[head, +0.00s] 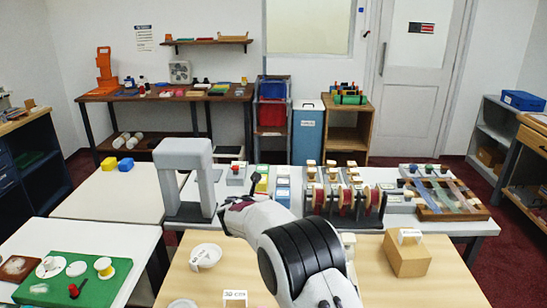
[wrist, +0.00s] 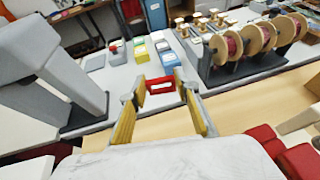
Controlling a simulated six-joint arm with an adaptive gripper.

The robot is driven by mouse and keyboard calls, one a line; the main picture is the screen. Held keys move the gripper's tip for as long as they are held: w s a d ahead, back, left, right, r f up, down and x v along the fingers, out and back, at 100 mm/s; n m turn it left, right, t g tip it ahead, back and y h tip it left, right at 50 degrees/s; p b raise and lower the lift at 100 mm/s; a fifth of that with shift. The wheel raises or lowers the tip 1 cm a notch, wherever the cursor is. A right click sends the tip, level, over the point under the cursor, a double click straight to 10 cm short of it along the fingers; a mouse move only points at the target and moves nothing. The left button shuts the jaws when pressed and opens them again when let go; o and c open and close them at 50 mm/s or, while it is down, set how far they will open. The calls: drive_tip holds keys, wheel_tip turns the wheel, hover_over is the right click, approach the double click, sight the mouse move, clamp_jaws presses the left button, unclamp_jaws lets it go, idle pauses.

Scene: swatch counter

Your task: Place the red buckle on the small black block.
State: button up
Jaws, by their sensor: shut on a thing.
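The red buckle (wrist: 160,80) shows in the wrist view as a small red rectangular frame with a pale opening. My gripper (wrist: 160,91) is shut on it, with a fingertip at each side. The buckle is held up in front of the grey counter. In the head view my arm hides most of the gripper, and I cannot make out the buckle clearly there. I cannot pick out the small black block with certainty in either view.
A grey arch (head: 183,152) on a dark base stands left of my gripper. A rack of red spools (head: 345,200) stands to the right. Coloured swatch stacks (wrist: 164,50) lie beyond the buckle.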

drive_tip(key=shift+f, duration=6.75)
drive_tip(key=shift+r, duration=0.1)
drive_tip(key=shift+f, duration=2.2)
drive_tip(key=shift+v, duration=1.55)
drive_tip(key=shift+r, duration=0.55)
drive_tip(key=shift+w, duration=0.1)
wheel_tip(320, 180, up, 16)
drive_tip(key=w, duration=0.2)
drive_tip(key=shift+w+d, duration=0.3)
